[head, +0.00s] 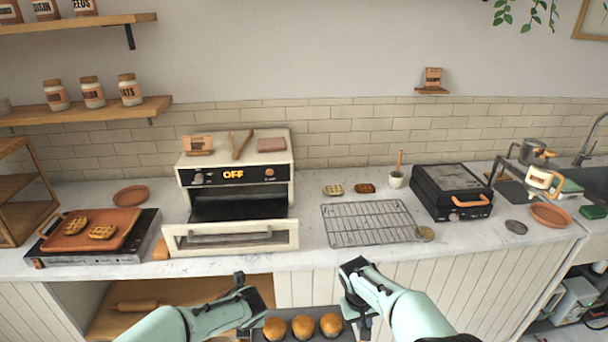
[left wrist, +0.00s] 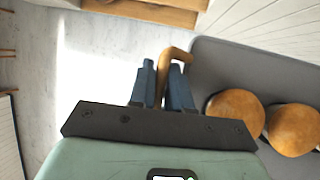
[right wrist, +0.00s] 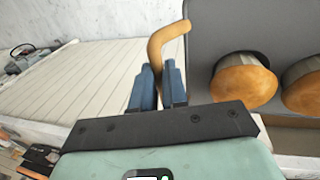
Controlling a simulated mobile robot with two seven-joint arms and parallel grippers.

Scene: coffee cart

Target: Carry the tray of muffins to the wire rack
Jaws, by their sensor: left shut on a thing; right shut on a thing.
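The muffin tray is dark grey and low at the bottom of the head view, with several brown-topped muffins (head: 303,327). Its grey surface (left wrist: 240,60) shows in the left wrist view and also in the right wrist view (right wrist: 220,25). My left gripper (left wrist: 163,75) is shut on one tan curved handle (left wrist: 176,54). My right gripper (right wrist: 159,78) is shut on the other handle (right wrist: 165,38). The wire rack (head: 368,222) lies empty on the counter, beyond and right of the tray. Part of the tray is cut off by the head view's lower edge.
The oven (head: 235,175) stands on the counter with its door (head: 232,238) folded down, left of the rack. A black grill press (head: 450,190) stands right of the rack. Two waffles lie behind the rack.

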